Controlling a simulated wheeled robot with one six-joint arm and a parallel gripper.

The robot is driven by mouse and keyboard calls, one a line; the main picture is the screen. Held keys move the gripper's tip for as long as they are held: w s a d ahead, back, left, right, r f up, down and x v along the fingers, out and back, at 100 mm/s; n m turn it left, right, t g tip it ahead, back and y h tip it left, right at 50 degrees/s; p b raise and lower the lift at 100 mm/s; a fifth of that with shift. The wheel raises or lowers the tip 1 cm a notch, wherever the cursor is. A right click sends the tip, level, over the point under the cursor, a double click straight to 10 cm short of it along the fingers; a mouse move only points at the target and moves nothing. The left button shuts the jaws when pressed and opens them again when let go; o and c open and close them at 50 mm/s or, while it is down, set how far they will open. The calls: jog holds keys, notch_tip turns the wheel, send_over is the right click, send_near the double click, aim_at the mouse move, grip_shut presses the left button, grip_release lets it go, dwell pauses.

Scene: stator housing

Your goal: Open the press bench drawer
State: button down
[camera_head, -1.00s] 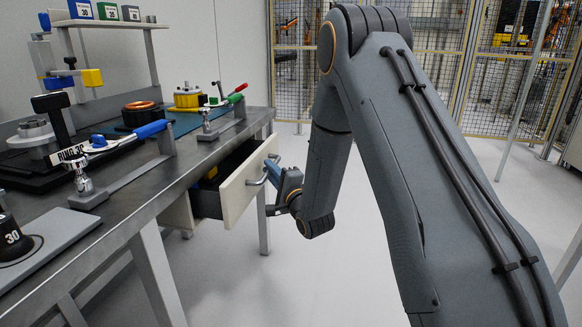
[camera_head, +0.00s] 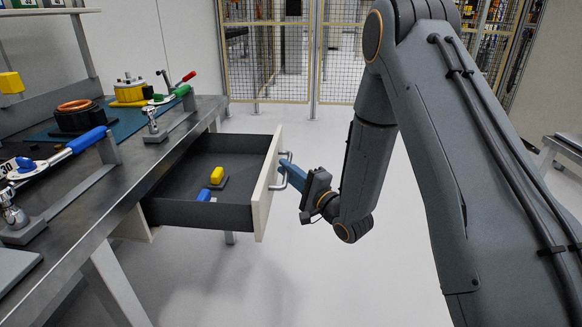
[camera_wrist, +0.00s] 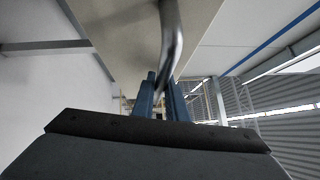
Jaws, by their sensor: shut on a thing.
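The press bench drawer (camera_head: 262,195) stands well out from under the bench top in the head view, with its dark inside showing. Its cream front carries a metal bar handle (camera_head: 286,172). My gripper (camera_head: 284,168) is shut on this handle from the right side. In the wrist view the handle (camera_wrist: 171,45) runs down between the two blue fingers (camera_wrist: 160,92), with the pale drawer front behind it. Inside the drawer lie a yellow block (camera_head: 217,175) and a blue piece (camera_head: 203,195), both near the middle.
The floor (camera_head: 300,270) right of the drawer is clear. A mesh fence (camera_head: 270,60) stands behind.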

jog(key=shift+d, duration=0.1)
jog(key=c, duration=2)
grip_release()
jog(key=shift+w, duration=0.1)
jog(key=shift+c, duration=0.2)
jog(key=v, duration=0.8)
